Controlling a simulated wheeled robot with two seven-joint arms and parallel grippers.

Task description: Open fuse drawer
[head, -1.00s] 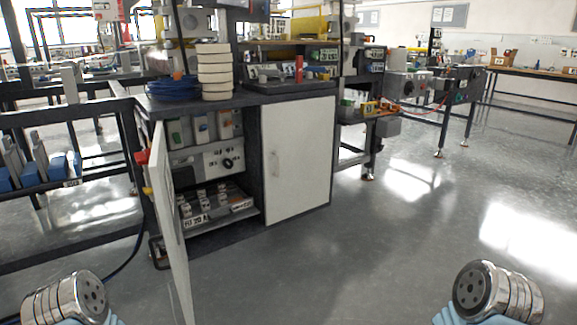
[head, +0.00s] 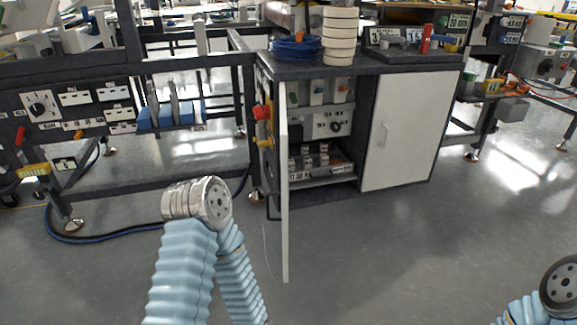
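The fuse drawer (head: 325,178) looks to be the low tray in the open left half of the grey cabinet. It holds several small fuse-like blocks and has a white label at its front. The cabinet's left door (head: 284,200) stands open, seen nearly edge-on. Blue-sleeved arm parts of mine with round metal joints show at the lower middle and the lower right corner. Both are apart from the cabinet. No gripper fingers show in this view.
The white right door (head: 408,130) is shut. White rings (head: 340,35) and a coiled blue cable (head: 296,47) lie on the cabinet top. A dark frame bench (head: 100,160) stands at left, with a cable (head: 110,238) on the floor. The floor in front is clear.

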